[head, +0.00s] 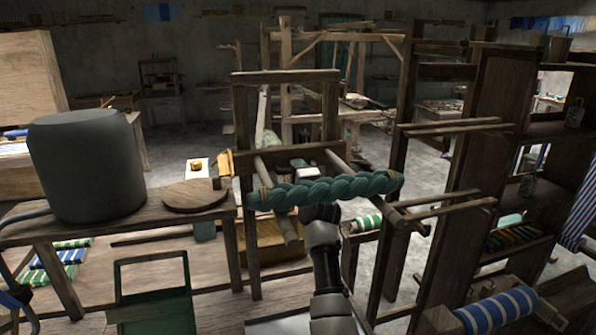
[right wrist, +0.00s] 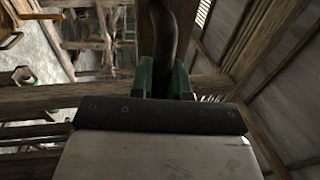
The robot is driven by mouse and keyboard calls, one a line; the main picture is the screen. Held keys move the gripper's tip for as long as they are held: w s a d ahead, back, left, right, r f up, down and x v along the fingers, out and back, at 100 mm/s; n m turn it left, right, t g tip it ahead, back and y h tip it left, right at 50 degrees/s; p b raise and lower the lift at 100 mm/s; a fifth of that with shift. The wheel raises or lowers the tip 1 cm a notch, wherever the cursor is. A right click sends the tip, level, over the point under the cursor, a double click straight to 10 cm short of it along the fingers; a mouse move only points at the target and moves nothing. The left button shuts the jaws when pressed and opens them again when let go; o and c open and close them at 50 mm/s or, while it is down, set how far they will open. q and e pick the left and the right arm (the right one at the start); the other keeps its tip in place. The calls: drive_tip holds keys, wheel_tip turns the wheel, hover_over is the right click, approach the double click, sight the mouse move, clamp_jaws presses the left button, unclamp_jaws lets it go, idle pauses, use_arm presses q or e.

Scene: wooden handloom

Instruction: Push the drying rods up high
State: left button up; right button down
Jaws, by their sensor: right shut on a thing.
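The drying rods stick out from a wooden rack (head: 240,110) in the middle of the head view. The left rod (head: 287,232) and the right rod (head: 352,172) slope down towards me from a crossbar (head: 290,157). A twisted green skein (head: 325,190) lies across both. My right gripper (head: 320,212) is just below the skein's middle, its fingers mostly hidden in the head view. In the right wrist view my right gripper (right wrist: 164,82) is shut on a dark rounded bar (right wrist: 166,35). I cannot tell which part of the rack this bar is. My left gripper is not in view.
A table with a large grey pot (head: 87,165) and a round wooden lid (head: 195,195) stands to the left. A tall wooden shelf unit (head: 495,110) and a blue-striped roll (head: 497,308) are at right. Bare floor (head: 425,180) shows behind the rods.

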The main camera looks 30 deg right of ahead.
drive_tip(key=shift+r, duration=0.1)
drive_tip(key=c, duration=1.1)
unclamp_jaws()
drive_tip(key=shift+s, duration=0.1)
drive_tip(key=shift+s+a+f, duration=0.1)
drive_tip(key=shift+s+f, duration=0.15)
drive_tip(key=b+v, duration=0.3)
drive_tip(key=v, duration=0.7)
drive_tip(key=shift+b, duration=0.4)
